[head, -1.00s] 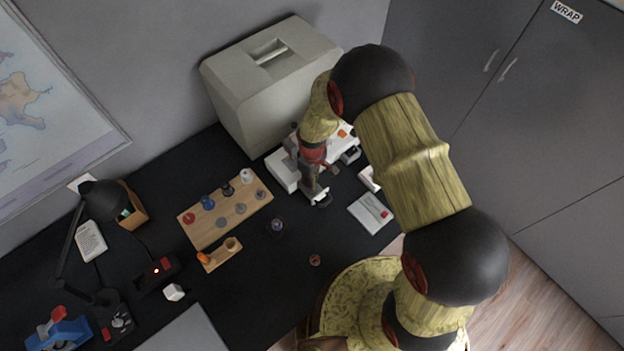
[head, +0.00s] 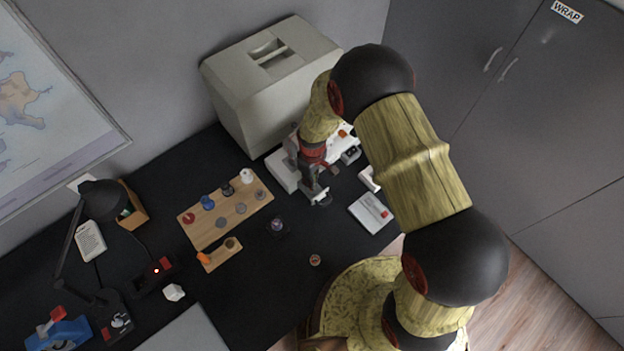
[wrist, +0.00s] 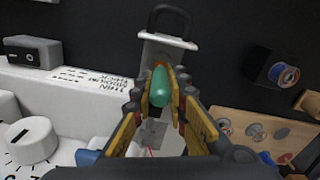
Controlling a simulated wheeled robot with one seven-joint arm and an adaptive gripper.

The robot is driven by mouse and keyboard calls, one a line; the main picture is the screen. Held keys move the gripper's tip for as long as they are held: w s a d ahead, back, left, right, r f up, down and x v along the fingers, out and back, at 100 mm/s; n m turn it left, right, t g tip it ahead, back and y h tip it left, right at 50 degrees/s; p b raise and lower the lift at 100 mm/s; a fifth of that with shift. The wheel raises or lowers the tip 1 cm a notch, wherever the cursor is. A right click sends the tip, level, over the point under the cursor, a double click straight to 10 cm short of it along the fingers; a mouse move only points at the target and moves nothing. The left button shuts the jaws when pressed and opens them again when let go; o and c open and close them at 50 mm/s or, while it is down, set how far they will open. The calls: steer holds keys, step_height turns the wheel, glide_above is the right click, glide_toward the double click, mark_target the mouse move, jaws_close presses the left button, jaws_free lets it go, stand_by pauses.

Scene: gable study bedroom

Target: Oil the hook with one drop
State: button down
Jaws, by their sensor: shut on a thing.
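My gripper (head: 318,196) is at the front of the white machine (head: 282,172) on the black desk, partly hidden by my arm. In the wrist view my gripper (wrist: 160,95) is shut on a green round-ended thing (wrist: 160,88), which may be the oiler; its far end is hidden. Beyond it is a pale plate (wrist: 168,41) with a dark loop at its top. The machine's white body (wrist: 95,92) with thickness lettering and a dial (wrist: 31,139) fills the left of the wrist view. I cannot make out the hook or any oil drop.
A large beige case (head: 240,95) stands behind the machine. A wooden rack (head: 237,222) with several spools and discs, a small wooden stand (head: 222,256) and a dark spool holder (head: 277,226) are to the left. A white box (head: 368,213) lies right. The front desk is mostly clear.

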steer(key=shift+r+p, duration=2.1)
steer(key=shift+r, duration=1.4)
steer(key=shift+f, duration=0.1)
